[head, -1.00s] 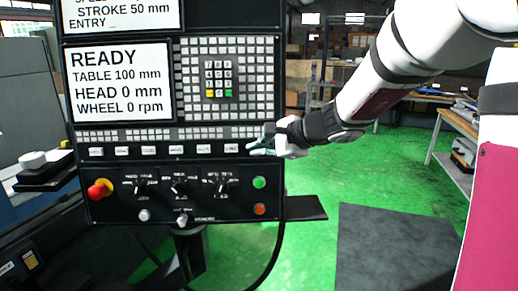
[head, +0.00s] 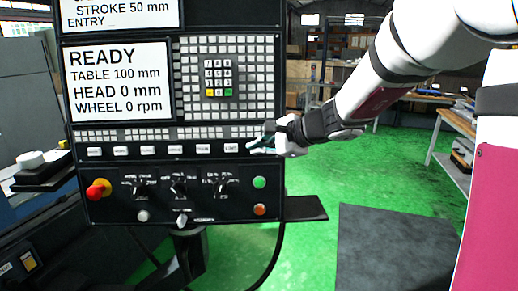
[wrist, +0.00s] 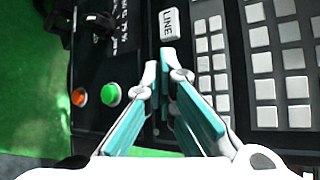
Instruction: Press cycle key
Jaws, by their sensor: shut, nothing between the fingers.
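A row of white labelled keys (head: 162,150) runs across the black control panel under the screen. The labels are too small to tell which one is the cycle key. The rightmost key (head: 231,148) shows in the wrist view as a white key (wrist: 168,24) with a label like "LINE", partly cut off. My gripper (head: 251,148) is shut and empty just right of that key, its fingertips (wrist: 159,62) close together. Whether they touch the panel I cannot tell.
Below the row are a green button (head: 259,183), an orange button (head: 259,210), several knobs and a red stop button (head: 98,188). The screen (head: 118,82) reads READY. A keypad (head: 218,77) sits above. Open green floor (head: 400,170) lies to the right.

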